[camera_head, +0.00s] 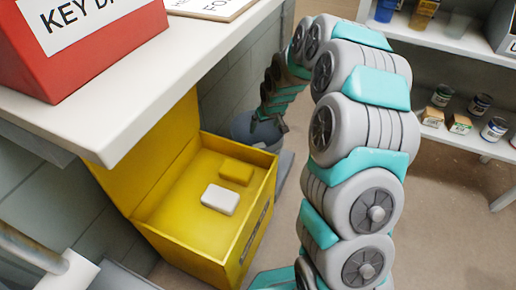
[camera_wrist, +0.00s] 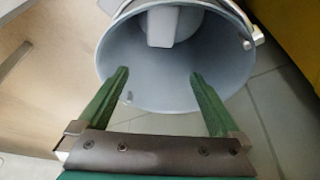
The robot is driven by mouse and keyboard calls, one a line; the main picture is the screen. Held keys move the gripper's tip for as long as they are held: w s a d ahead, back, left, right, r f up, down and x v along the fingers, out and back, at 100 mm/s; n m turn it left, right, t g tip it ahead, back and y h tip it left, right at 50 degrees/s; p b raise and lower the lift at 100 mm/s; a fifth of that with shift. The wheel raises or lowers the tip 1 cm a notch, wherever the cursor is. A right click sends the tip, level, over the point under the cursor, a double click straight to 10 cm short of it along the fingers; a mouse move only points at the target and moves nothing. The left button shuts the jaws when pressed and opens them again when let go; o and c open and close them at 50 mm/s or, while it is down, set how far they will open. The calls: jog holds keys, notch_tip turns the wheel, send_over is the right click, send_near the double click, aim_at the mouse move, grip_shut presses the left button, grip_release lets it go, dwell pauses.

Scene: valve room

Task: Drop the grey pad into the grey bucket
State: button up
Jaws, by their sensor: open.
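The grey bucket (camera_head: 243,126) stands on the floor behind the yellow box, partly hidden by the box and my arm. In the wrist view its open mouth (camera_wrist: 112,62) faces me. My gripper (camera_wrist: 158,75) is open, its two green fingers apart over the bucket's near rim with nothing between them. In the head view my gripper (camera_head: 266,118) is at the bucket, small and partly hidden.
The open yellow box (camera_head: 215,262) holds a white pad (camera_head: 220,199) and a yellow pad (camera_head: 236,171). A white counter (camera_head: 118,118) with a red key box (camera_head: 75,62) overhangs at left. Shelves (camera_head: 462,40) with cans stand at right. Floor (camera_head: 440,220) at right is clear.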

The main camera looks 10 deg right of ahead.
jog(key=p+v, duration=0.1)
jog(key=v, duration=0.6)
jog(key=shift+s+r, duration=0.2)
jog(key=shift+r, duration=0.15)
